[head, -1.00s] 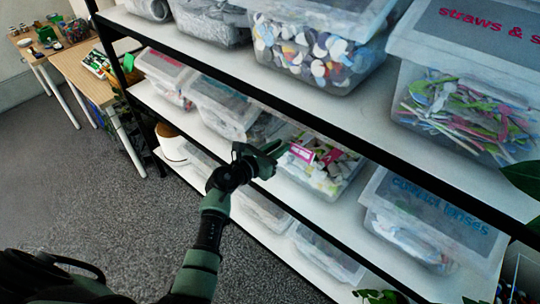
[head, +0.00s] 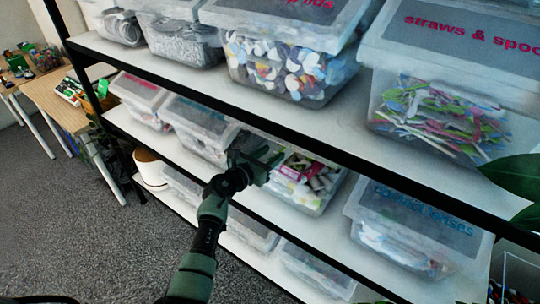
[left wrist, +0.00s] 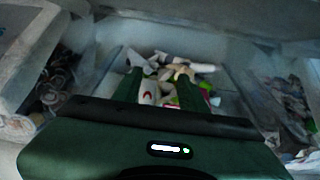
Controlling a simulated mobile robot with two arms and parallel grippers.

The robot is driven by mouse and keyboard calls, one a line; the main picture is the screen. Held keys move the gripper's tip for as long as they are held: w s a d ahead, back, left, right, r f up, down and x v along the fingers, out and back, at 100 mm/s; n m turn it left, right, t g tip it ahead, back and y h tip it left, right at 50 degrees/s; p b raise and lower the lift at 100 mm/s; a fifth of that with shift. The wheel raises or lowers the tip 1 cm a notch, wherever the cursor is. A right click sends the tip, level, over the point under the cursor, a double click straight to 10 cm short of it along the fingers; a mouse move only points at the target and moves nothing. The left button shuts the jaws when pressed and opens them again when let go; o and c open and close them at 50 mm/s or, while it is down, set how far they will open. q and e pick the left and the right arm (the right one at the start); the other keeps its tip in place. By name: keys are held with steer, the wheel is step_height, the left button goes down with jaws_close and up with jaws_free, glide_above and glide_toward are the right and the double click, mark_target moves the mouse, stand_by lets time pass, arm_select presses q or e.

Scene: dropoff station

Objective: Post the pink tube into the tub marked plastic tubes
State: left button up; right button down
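The open clear tub (head: 318,208) on the middle shelf holds white, pink and green tubes; no marking on it is readable. A pink piece (head: 292,170), apparently the pink tube, lies among its contents just beyond my left gripper (head: 272,158). In the left wrist view my left gripper (left wrist: 156,88) has its two green fingers apart, over the tub's contents. A white piece with a red mark (left wrist: 148,92) shows between the fingers, seemingly lying in the tub. A small pink-red bit shows right of the fingers. My right gripper is out of view.
The upper shelf edge (head: 250,112) runs close above my left arm. Leaves (head: 515,180) show at right.

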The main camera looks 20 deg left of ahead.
arm_select(q)
steer(key=shift+s, duration=0.1)
steer(key=v, duration=0.7)
steer(key=shift+s, duration=0.25)
stand_by(0.5)
